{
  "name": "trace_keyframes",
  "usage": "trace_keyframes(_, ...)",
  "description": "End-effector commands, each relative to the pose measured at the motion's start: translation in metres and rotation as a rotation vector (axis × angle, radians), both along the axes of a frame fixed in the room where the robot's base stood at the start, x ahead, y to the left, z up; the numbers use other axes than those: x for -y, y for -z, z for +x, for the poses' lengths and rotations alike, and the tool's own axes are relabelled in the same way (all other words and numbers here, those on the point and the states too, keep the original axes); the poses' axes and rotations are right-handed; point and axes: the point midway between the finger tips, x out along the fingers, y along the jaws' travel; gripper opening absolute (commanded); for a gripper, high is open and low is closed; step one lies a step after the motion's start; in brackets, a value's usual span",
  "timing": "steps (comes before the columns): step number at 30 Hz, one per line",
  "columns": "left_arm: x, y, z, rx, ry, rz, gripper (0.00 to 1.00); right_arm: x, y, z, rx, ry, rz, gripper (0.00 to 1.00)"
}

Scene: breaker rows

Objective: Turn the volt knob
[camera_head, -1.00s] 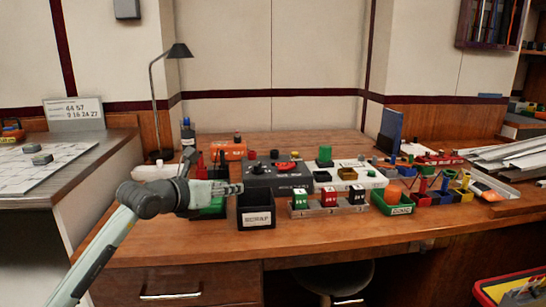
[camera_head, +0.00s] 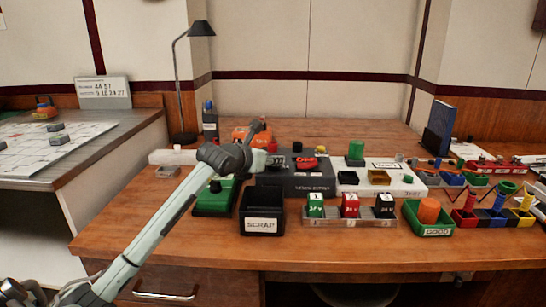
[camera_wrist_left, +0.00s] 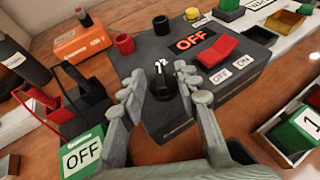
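The dark grey power box (camera_head: 312,184) stands on the bench behind the bins. In the left wrist view the box (camera_wrist_left: 185,72) shows a red OFF display (camera_wrist_left: 196,40), a red switch (camera_wrist_left: 217,48) with OFF and ON labels, and a black knob (camera_wrist_left: 161,84) with white marks by its top. No volt lettering is legible. My left gripper (camera_wrist_left: 160,85) is open, its fingers on either side of the knob; contact is unclear. My right gripper is out of view.
A black SCRAP bin (camera_head: 262,218) stands in front of the box. Coloured blocks sit in a rack (camera_head: 348,217) to its right, with a green GOOD bin (camera_head: 428,222) beyond. A green unit (camera_head: 214,199) and an orange device (camera_wrist_left: 83,44) stand left of the box.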

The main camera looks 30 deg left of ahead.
Motion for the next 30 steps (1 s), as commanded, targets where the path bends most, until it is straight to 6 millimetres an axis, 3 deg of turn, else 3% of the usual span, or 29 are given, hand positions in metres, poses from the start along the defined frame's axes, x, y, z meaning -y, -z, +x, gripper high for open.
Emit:
trace_keyframes(4,-0.001,0.004,0.011,0.001,0.0,0.001,0.32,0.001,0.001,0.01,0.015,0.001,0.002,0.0)
trace_keyframes(12,-0.001,0.005,0.013,0.001,0.001,0.002,0.32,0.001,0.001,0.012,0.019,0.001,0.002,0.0)
trace_keyframes(21,-0.001,0.005,0.013,0.0,0.001,0.002,0.0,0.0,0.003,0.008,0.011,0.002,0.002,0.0)
trace_keyframes(30,-0.001,0.006,0.013,0.0,0.009,0.002,0.0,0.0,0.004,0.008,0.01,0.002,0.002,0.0)
